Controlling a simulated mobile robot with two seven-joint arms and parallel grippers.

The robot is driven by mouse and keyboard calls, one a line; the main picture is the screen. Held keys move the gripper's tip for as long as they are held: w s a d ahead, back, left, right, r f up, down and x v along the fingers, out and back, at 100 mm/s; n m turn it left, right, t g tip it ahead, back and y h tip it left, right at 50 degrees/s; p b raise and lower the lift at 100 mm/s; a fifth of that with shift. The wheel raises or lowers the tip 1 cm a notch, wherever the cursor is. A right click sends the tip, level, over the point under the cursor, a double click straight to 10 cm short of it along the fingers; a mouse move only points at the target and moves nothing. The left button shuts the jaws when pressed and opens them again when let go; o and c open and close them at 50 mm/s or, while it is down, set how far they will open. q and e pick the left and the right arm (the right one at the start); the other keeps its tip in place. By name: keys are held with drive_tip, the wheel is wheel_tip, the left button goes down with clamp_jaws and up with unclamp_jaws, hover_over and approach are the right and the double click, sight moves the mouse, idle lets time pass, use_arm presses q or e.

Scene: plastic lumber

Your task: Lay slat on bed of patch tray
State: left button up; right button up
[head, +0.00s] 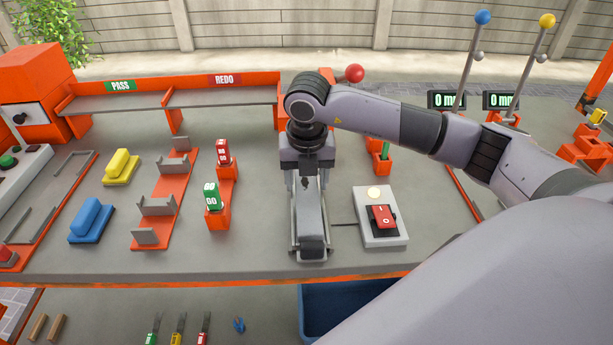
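A grey slat (311,222) lies lengthwise in a narrow metal tray (297,244) near the middle of the bench. This tray looks like the patch tray, and its side rails run along both sides of the slat. My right gripper (308,184) points down over the slat's far end, with its fingers close to the slat's two sides. I cannot tell whether the fingers touch the slat. The bed under the slat is mostly hidden. My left gripper is out of view.
A switch box (382,232) with a red rocker stands just right of the tray. Red and green marked blocks (222,152) (212,197) stand left in orange holders. An orange rack (160,210) and blue (91,220) and yellow (121,167) handled blocks are farther left. A blue bin (330,305) is below the front edge.

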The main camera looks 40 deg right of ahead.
drive_tip(key=shift+o, duration=0.9)
drive_tip(key=shift+r, duration=0.1)
drive_tip(key=r, duration=0.4)
drive_tip(key=s+r, duration=0.1)
drive_tip(key=r, duration=0.2)
drive_tip(key=shift+a+b, duration=0.3)
